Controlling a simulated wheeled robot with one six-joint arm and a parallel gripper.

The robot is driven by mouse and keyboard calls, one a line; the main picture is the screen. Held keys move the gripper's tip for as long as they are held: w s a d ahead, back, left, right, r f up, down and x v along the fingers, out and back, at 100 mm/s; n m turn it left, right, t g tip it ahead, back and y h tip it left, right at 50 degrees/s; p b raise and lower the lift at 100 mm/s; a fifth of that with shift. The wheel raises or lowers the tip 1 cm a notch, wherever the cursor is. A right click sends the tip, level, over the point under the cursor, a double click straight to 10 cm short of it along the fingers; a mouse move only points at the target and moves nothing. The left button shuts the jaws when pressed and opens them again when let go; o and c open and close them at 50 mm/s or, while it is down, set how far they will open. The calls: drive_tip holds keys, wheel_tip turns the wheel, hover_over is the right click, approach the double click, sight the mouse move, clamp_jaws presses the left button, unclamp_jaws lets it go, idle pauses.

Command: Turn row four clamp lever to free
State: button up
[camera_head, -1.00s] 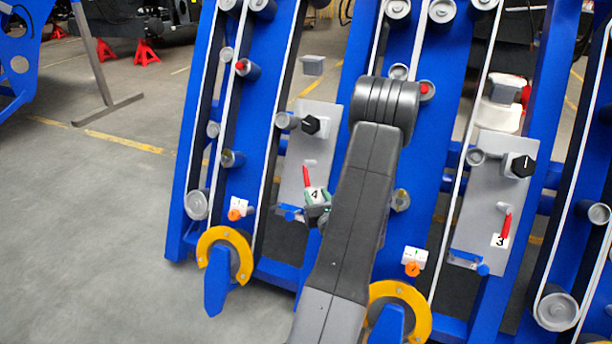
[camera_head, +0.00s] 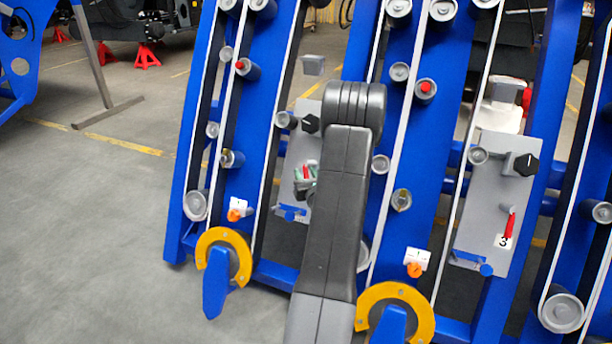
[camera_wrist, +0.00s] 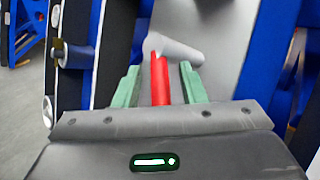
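The row four clamp lever is red and shows in the wrist view (camera_wrist: 160,82) between my two green fingertips, with a gap on each side. Its top meets a grey piece (camera_wrist: 178,52) on the grey plate. In the head view, only a bit of red lever (camera_head: 306,172) shows at my gripper (camera_head: 304,186), on the left grey plate (camera_head: 297,158). My gripper (camera_wrist: 160,70) is open around the lever. The number 4 label is hidden behind my gripper and arm.
A black knob (camera_head: 311,124) sits above the lever on the same plate. A blue fitting (camera_head: 290,212) is below it. Row three's red lever (camera_head: 510,223) is on the right plate. Blue frame beams with rollers and belts flank both plates. Open floor lies at left.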

clamp_jaws()
drive_tip(key=shift+r+n, duration=0.1)
drive_tip(key=shift+n, duration=0.2)
drive_tip(key=shift+d+r+n+g+y+p, duration=0.15)
drive_tip(key=shift+n+g+y+p, duration=0.1)
drive_tip(key=shift+n+g+p, duration=0.25)
drive_tip(key=shift+d+r+n+g+y+p, duration=0.15)
drive_tip(key=shift+n+g+y+p, duration=0.2)
drive_tip(key=shift+p, duration=0.2)
drive_tip(key=n+g+p, duration=0.2)
drive_tip(key=p, duration=0.1)
drive_tip(key=d+n+g+p, duration=0.1)
drive_tip(key=n+g+p, duration=0.1)
drive_tip(key=p, duration=0.1)
drive_tip(key=r+n+g+p, duration=0.1)
drive_tip(key=n+g+p, duration=0.1)
drive_tip(key=n+p, duration=0.1)
drive_tip(key=shift+w+d+r+p, duration=0.1)
drive_tip(key=shift+d+p, duration=0.2)
drive_tip(key=shift+p, duration=0.1)
